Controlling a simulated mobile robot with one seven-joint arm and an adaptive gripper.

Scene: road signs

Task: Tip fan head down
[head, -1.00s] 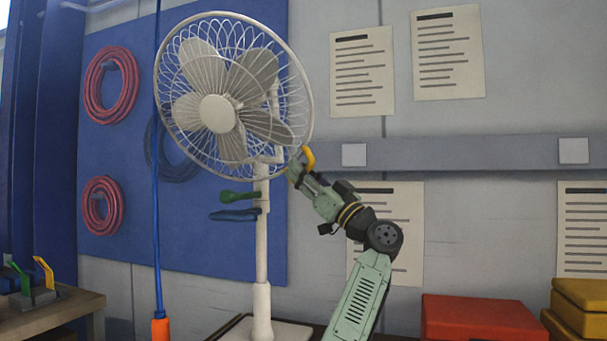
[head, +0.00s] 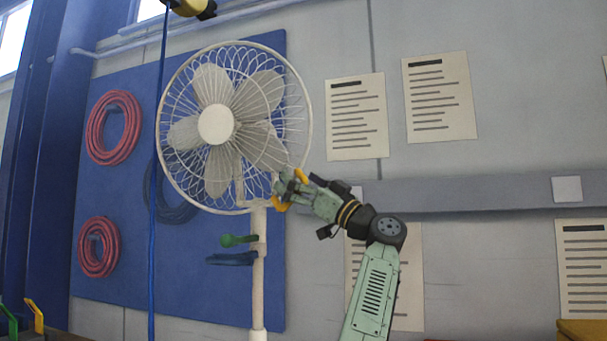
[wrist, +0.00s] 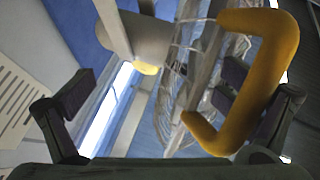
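The white fan (head: 216,124) stands on a pole in front of the blue board, its round cage facing left and toward me. It is roughly upright, with the hub near the middle of the cage. A yellow handle (head: 300,176) shows at the lower right of the head. My gripper (head: 285,190) is at this handle and overlaps it. In the wrist view, my gripper (wrist: 155,95) has its fingers wide apart. The yellow handle (wrist: 262,85) lies close in front of the right finger; contact is unclear. The fan's cage (wrist: 190,75) is behind it.
A green knob (head: 232,240) and a dark blue lever (head: 232,258) stick out left from the pole. A blue cable (head: 153,250) hangs left of the fan. A grey rail (head: 480,195) runs along the wall behind my arm.

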